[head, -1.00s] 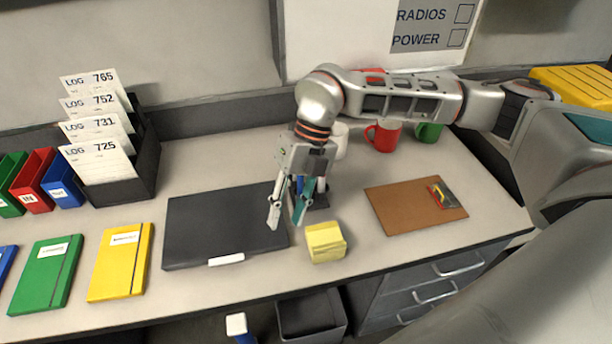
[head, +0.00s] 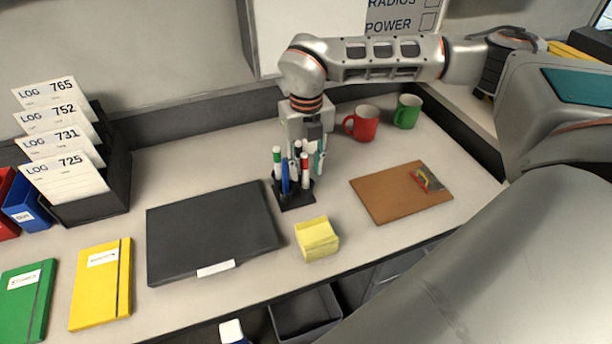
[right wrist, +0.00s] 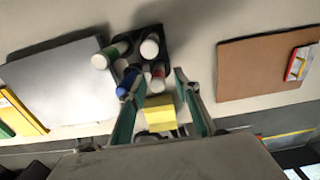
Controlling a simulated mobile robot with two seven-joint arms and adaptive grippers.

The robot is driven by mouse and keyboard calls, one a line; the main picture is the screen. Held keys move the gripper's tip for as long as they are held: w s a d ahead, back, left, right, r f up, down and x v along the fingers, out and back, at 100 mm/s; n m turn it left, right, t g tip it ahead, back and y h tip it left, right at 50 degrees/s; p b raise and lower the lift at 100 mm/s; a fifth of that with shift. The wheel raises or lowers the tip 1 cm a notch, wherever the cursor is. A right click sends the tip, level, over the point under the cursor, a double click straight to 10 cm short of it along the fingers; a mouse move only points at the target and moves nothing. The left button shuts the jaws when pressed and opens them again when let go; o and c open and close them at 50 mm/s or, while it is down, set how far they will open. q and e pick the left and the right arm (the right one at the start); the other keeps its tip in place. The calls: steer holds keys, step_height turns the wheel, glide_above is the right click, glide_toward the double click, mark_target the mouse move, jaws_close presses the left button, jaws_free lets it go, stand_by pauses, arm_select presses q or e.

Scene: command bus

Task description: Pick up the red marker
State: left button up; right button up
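The red marker (head: 304,168), white with a red band, stands upright in a black holder (head: 297,202) with several other markers, including a blue one (head: 285,178) and a green-capped one (head: 277,160). My right gripper (head: 308,160) points down at the holder from behind, its fingers partly hidden by the markers. In the right wrist view, its fingers (right wrist: 160,80) are apart, and the red-banded marker (right wrist: 158,74) shows near the gap between the tips. Whether the fingers touch it I cannot tell. My left gripper is not in view.
A black folder (head: 212,232) lies left of the holder. Yellow sticky notes (head: 317,239) sit in front, and a brown clipboard (head: 395,195) lies right. A red mug (head: 363,124) and a green mug (head: 407,111) stand behind at the right.

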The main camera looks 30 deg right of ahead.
mark_target(306, 170)
steer(key=shift+f, duration=1.6)
steer(key=shift+c, duration=0.4)
jaws_close()
steer(key=shift+r, duration=0.1)
